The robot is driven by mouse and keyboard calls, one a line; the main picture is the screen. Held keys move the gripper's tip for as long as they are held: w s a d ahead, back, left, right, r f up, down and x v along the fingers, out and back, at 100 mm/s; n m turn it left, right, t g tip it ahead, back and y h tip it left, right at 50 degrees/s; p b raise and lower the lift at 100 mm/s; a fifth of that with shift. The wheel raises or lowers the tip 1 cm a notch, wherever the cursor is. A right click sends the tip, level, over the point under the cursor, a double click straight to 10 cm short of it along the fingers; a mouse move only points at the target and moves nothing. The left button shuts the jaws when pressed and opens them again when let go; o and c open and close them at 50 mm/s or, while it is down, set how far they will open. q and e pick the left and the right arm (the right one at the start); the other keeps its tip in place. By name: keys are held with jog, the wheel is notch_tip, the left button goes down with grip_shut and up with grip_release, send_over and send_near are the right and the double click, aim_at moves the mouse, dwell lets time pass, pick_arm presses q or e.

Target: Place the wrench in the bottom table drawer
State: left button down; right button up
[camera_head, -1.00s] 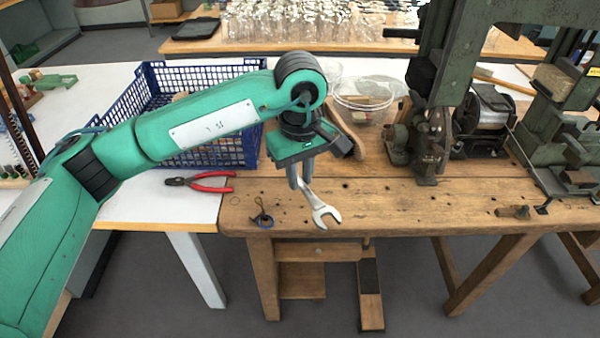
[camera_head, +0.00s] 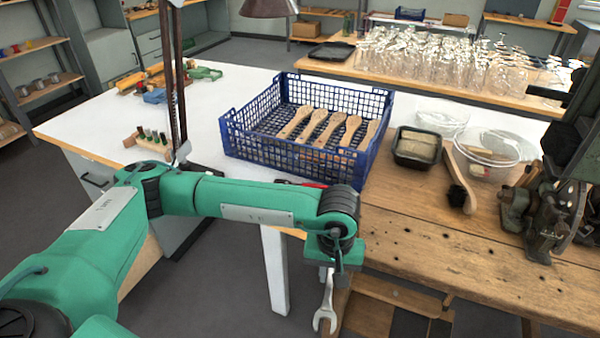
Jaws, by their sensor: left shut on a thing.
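My left gripper (camera_head: 329,268) is shut on the grey metal wrench (camera_head: 326,303). The wrench hangs down with its open-ended jaw lowest, over the gap by the front left corner of the wooden workbench (camera_head: 440,262). Its upper part is hidden in the gripper. Wooden parts under the bench (camera_head: 400,297) show just right of the wrench, but I cannot tell which of them is a drawer. A dark handle (camera_head: 95,180) shows on the cabinet under the white table. My right gripper is not in view.
A blue crate (camera_head: 290,155) with several wooden brush bodies stands on the white table (camera_head: 85,125). Red pliers lie partly hidden behind my arm. A brush (camera_head: 458,180), a black tray (camera_head: 417,148) and a clear bowl (camera_head: 488,155) are on the bench, near a green machine (camera_head: 550,215).

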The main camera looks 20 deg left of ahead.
pick_arm(q)
jog(key=s+a+f+m, duration=0.1)
jog(key=s+a+f, duration=0.1)
jog(key=a+f, duration=0.2)
jog(key=s+a+f+m, duration=0.2)
jog(key=a+f, duration=0.3)
jog(key=f, duration=0.4)
jog(key=shift+s+a+f, duration=0.15)
jog(key=shift+s+f, duration=0.15)
jog(key=shift+s, duration=0.3)
jog(key=shift+a, duration=0.1)
